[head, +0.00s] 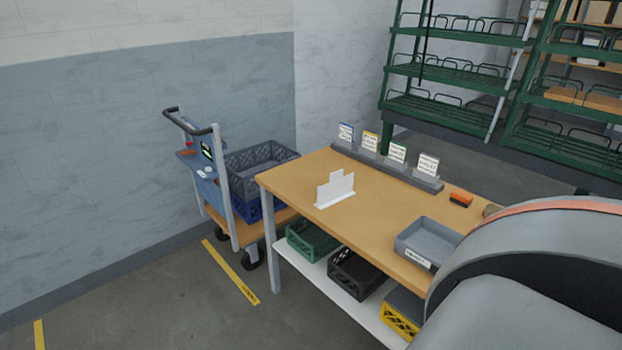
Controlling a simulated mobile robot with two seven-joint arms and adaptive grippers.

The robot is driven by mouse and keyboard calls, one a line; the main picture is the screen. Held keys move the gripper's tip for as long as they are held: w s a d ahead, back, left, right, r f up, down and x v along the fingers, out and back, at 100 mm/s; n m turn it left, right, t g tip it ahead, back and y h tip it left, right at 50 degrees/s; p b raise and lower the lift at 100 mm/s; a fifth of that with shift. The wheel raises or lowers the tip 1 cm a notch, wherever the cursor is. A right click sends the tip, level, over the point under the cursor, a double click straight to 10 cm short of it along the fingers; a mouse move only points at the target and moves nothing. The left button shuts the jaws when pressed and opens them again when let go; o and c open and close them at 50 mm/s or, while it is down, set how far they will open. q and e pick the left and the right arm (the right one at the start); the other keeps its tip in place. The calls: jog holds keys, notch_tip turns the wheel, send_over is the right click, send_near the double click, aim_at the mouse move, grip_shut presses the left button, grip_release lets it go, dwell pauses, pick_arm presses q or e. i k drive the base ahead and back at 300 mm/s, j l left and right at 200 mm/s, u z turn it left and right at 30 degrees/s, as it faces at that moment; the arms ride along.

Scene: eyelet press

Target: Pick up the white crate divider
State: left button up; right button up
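The white crate divider (336,190) stands upright on the wooden table (290,181), near its left part. It is a thin white panel with a raised tab in the middle of its top edge, on a low foot. Nothing touches it. A large grey rounded part with an orange stripe, which looks like my own arm, fills the lower right corner and hides the right part of the table. Neither of my grippers shows in the head view.
A grey rail with several label cards (397,153) runs along the back edge. An orange block (461,199) and a grey tray (428,238) lie to the right. Crates (313,241) sit on the lower shelf. A cart with crates (228,185) stands left. Table around the divider is clear.

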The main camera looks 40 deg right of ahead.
aim_at(340, 188)
jog(key=i, duration=1.5)
jog(key=i+j+z, duration=0.1)
jog(key=i+z, duration=0.3)
jog(key=i+j+z, duration=0.2)
jog(key=i+z, duration=0.3)
jog(key=z, duration=1.5)
